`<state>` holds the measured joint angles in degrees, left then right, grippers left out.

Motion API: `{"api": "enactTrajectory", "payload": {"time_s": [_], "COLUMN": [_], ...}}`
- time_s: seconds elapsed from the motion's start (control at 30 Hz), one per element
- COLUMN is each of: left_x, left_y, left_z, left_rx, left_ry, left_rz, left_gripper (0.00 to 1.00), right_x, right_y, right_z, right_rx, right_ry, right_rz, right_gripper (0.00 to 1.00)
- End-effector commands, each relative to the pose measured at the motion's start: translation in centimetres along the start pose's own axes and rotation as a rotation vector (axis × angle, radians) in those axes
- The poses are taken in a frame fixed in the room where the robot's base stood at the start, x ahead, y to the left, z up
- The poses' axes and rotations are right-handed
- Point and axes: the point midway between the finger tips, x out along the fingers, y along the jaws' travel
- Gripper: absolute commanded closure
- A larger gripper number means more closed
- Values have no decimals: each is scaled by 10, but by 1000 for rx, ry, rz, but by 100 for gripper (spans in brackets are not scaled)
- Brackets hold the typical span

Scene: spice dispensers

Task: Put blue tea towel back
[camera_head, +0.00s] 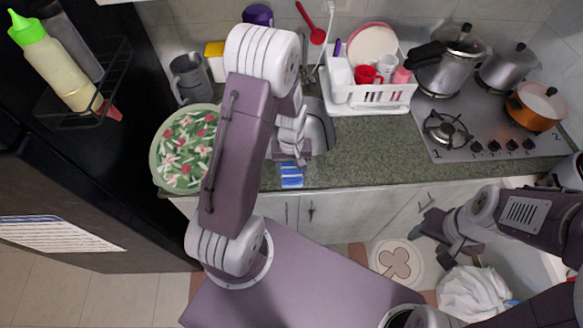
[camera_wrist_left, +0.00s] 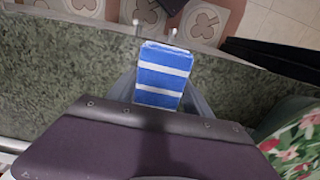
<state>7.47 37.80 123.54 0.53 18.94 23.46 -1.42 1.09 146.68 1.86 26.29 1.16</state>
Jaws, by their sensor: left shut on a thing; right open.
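The blue tea towel (camera_head: 291,176) has white stripes and hangs at the front edge of the green counter in the head view. It also shows in the left wrist view (camera_wrist_left: 163,75), between the fingers. My left gripper (camera_head: 291,160) is shut on the towel at the counter's front edge. Its fingertips are mostly hidden behind the towel and the gripper body. My right gripper (camera_head: 436,231) is open and empty at the lower right, in front of the cabinets and apart from the towel.
A floral round tray (camera_head: 157,160) sits on the counter at left. A white dish rack (camera_head: 372,97) with cups and a plate stands behind, beside the sink (camera_head: 322,130). Pots stand on the stove (camera_head: 480,135) at right. The counter (camera_head: 380,150) between sink and stove is clear.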

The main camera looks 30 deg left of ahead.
Motion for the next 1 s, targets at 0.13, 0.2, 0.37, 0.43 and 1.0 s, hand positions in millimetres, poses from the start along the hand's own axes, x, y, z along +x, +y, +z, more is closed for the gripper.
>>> {"api": "enactTrajectory", "payload": {"time_s": [0.13, 0.2, 0.37, 0.43, 1.0], "left_x": [0, 0, 2, 2, -49], "left_y": [0, 0, 0, 0, 1], "left_z": [0, 0, 0, 0, -2], "left_rx": [0, 0, 0, 0, 0], "left_ry": [1, 1, 1, 1, 10], "left_rz": [1, 1, 1, 1, 4], "left_gripper": [92, 92, 25, 20, 20], "right_x": [0, 1, 2, 2, 1], "right_y": [0, 0, 0, 0, 0], "right_z": [0, 0, 0, 0, 0], "right_rx": [0, 0, 0, 0, 0], "right_ry": [0, 0, 0, 0, 0], "right_rz": [0, 0, 0, 0, 0], "right_gripper": [45, 45, 45, 45, 45]}}
